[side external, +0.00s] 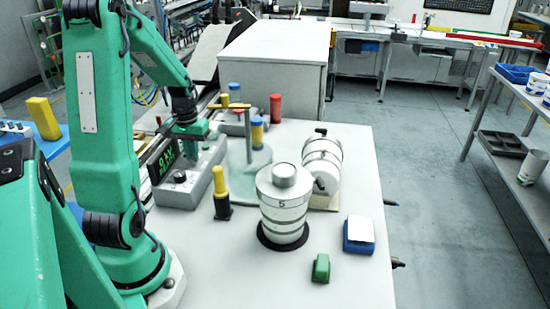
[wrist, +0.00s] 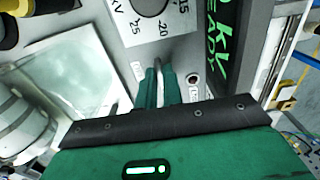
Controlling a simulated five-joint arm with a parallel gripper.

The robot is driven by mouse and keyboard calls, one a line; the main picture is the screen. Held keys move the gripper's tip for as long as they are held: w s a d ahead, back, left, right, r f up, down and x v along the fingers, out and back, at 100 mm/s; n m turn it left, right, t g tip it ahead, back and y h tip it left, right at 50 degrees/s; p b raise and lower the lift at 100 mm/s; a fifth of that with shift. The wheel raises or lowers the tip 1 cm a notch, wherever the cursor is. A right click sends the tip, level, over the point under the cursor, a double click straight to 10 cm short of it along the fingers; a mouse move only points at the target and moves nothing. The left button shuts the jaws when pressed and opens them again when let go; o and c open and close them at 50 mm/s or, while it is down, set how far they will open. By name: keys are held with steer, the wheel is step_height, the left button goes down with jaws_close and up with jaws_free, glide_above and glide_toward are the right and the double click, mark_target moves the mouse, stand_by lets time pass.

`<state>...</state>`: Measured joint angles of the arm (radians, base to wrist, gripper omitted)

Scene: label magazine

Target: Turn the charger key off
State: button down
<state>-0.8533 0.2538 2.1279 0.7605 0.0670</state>
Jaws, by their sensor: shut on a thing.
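The charger (side external: 205,172) is a grey box with a dark display (side external: 163,158) and a black knob (side external: 180,177). In the wrist view, the display (wrist: 222,45) shows green letters that include READY, and the knob (wrist: 150,6) sits in a dial marked 15, 20 and 25. My gripper (wrist: 158,88) is at the charger's panel, shut on a thin grey metal piece (wrist: 158,68) that looks like the key. The fingers hide most of the key, so I cannot tell its position. In the side view, my gripper (side external: 190,142) is low over the charger's far end.
A yellow-handled tool (side external: 219,182) stands beside the charger. A glassy plate (wrist: 88,80) lies close by. A silver numbered cylinder (side external: 284,207) and a tilted drum (side external: 322,160) stand to the right.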

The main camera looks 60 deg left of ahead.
steer(key=shift+n, duration=0.5)
steer(key=n, duration=0.7)
steer(key=shift+n, duration=0.4)
steer(key=n, duration=0.4)
steer(key=shift+n, duration=0.3)
steer(key=n, duration=0.4)
steer(key=shift+n, duration=0.3)
steer(key=shift+r, duration=0.1)
steer(key=c, duration=1.5)
jaws_free()
steer(key=shift+c, duration=0.2)
